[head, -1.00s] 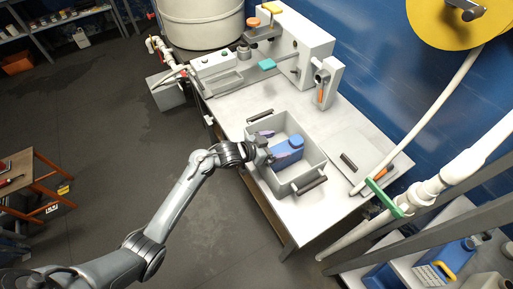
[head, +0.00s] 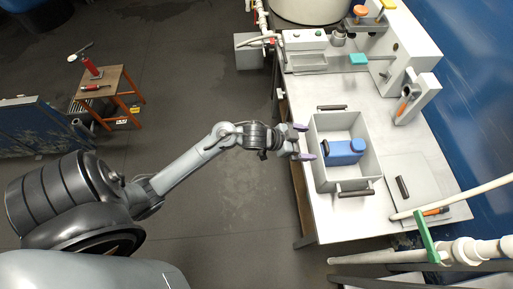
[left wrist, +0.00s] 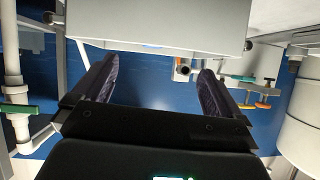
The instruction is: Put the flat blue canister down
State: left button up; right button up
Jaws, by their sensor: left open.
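My right gripper is not in view.
The white bench (head: 382,98) carries a machine (head: 412,45) at the back and a flat grey plate (head: 428,180) right of the crate. The crate has dark handles. A green-handled pipe valve (head: 427,235) stands at lower right. Open floor lies left of the bench.

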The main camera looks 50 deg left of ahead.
pick_arm(q)
jog(key=s+d+f+n+g+y, duration=0.1)
jog(key=s+n+g+y, duration=0.1)
jog(key=s, duration=1)
jog(key=s+d+f+n+g+y, duration=0.1)
jog(key=s+g, duration=0.4)
jog(key=s, duration=0.7)
jog(key=shift+s+d+f+n+g+y, duration=0.2)
jog(key=shift+s+d+n+g+y, duration=0.15)
jog(key=shift+d+y, duration=0.45)
jog(key=shift+w+a+r, duration=0.1)
jog(key=shift+a, duration=0.1)
